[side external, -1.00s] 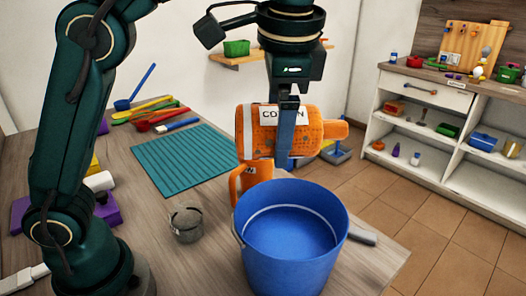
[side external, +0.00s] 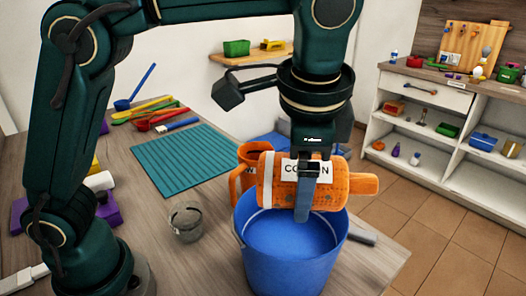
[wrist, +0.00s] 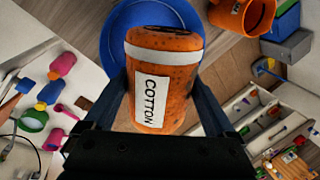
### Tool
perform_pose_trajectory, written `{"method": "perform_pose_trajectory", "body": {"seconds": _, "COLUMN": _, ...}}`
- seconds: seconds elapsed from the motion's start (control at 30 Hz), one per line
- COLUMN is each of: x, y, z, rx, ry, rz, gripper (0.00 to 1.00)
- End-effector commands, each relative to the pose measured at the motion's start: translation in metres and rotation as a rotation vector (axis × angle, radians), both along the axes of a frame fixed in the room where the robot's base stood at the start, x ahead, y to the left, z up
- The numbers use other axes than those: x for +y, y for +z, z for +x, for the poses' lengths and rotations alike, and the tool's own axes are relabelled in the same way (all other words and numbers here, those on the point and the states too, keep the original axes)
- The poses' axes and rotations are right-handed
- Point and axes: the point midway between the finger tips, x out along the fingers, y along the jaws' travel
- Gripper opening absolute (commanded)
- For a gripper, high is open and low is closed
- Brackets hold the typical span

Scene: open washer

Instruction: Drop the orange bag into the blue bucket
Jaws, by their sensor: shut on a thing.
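The orange bag (side external: 345,184) has a white label reading COTTON and a white stripe. My gripper (side external: 304,205) is shut on it, a finger across its middle. The bag lies sideways over the far part of the blue bucket's (side external: 290,272) opening in the side view. In the wrist view the bag (wrist: 160,100) sits between the two fingers (wrist: 160,85), and the blue bucket (wrist: 139,24) shows behind it. How far the bag is above the rim is hard to tell. The bucket's visible inside is empty.
An orange mug (side external: 240,190) stands just behind the bucket, partly hidden by the bag. A clear glass cup (side external: 186,222) stands left of the bucket. A teal mat (side external: 180,158) and several colourful utensils lie farther back on the table. Shelves (side external: 440,130) stand at the right.

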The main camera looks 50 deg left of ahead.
Motion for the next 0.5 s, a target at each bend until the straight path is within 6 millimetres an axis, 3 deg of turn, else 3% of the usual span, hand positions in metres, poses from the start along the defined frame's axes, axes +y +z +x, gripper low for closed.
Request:
{"method": "perform_pose_trajectory", "body": {"seconds": 0.47, "x": 0.0001, "y": -0.0091, "z": -0.0003, "rx": -0.002, "ry": 0.0, "rz": -0.002, "gripper": 0.15}}
{"method": "perform_pose_trajectory", "body": {"seconds": 0.5, "x": 0.0002, "y": -0.0091, "z": -0.0002, "rx": -0.002, "ry": 0.0, "rz": -0.002, "gripper": 1.0}}
